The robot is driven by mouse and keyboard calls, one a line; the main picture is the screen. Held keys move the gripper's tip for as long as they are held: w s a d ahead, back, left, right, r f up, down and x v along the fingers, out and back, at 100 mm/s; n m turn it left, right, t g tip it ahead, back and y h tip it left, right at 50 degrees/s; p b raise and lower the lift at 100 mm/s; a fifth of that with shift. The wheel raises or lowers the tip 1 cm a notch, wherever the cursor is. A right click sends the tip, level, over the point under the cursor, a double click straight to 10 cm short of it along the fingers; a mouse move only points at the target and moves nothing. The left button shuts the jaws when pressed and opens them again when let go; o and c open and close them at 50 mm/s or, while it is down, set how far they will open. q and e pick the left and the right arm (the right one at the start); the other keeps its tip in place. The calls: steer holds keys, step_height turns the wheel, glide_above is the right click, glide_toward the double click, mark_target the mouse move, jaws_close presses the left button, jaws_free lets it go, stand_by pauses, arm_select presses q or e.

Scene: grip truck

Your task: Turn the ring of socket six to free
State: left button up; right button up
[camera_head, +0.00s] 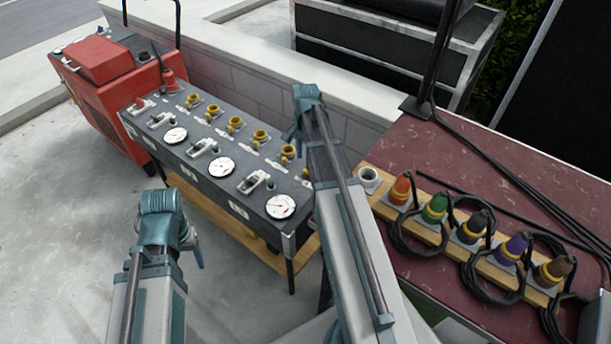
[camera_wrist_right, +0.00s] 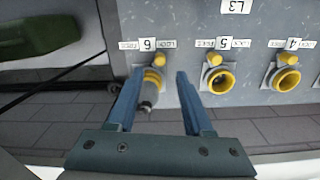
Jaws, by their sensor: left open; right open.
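Socket six (camera_wrist_right: 152,82) shows in the right wrist view under a label "6". It has a yellow ring, a yellow knob above it and a dark grey piece at its lower side. My right gripper (camera_wrist_right: 159,74) is open, its fingers on either side of the socket's ring, the left finger closer; contact cannot be told. In the head view, my right gripper (camera_head: 291,133) is over the right end of the dark socket box (camera_head: 232,192), and my arm hides part of that end. My left gripper (camera_head: 196,253) is open and empty, in front of the box.
Socket five (camera_wrist_right: 218,80) and socket four (camera_wrist_right: 284,79) lie to the right in the wrist view. Gauges and latches line the box top. A red machine (camera_head: 105,75) stands at left. A maroon table (camera_head: 480,160) with coloured plugs and coiled cables stands at right.

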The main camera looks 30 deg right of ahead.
mark_target(306, 170)
step_height(306, 170, down, 6)
steer(key=b, duration=0.5)
jaws_close()
